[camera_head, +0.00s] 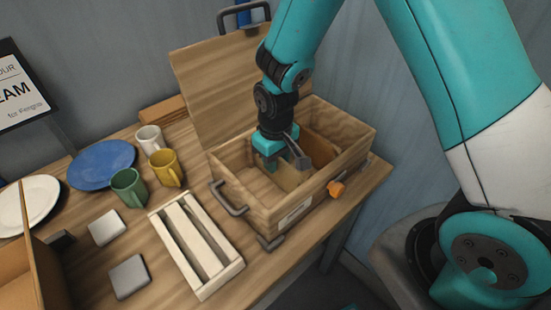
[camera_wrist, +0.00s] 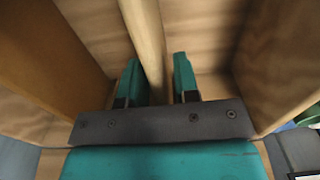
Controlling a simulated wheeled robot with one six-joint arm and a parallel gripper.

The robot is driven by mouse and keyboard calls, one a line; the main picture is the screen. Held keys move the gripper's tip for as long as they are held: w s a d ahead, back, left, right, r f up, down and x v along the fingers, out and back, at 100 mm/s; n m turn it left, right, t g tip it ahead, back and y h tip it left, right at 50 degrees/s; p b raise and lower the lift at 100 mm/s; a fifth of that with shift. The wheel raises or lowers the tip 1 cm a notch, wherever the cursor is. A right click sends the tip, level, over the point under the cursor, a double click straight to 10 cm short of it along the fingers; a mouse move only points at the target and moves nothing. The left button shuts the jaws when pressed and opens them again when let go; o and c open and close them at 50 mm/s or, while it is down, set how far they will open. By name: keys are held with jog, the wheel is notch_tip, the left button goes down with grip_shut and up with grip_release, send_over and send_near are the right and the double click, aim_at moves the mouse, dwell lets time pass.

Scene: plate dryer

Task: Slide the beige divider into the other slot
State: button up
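The open wooden chest (camera_head: 262,215) stands at the right of the table with its lid (camera_head: 215,85) raised. The beige divider (camera_head: 292,178) stands upright inside it, partly hidden by my gripper (camera_head: 280,160). In the wrist view the beige divider (camera_wrist: 143,30) runs between the two teal fingers of my gripper (camera_wrist: 158,62). The fingers are apart, with a gap showing between the divider and the right finger. A darker brown panel (camera_head: 322,150) stands in the chest beside the beige one, and it also shows at the left of the wrist view (camera_wrist: 45,60). The slots are hidden.
A white slatted crate (camera_head: 196,246) lies left of the chest. Green (camera_head: 128,188), yellow (camera_head: 165,168) and white (camera_head: 150,139) mugs, a blue plate (camera_head: 100,164) and a white plate (camera_head: 38,198) are farther left. The chest walls closely surround my gripper.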

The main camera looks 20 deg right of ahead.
jog(key=shift+o, duration=0.7)
jog(key=shift+r, duration=0.3)
notch_tip(320, 180, up, 17)
jog(key=b, duration=0.1)
jog(key=shift+f, duration=0.1)
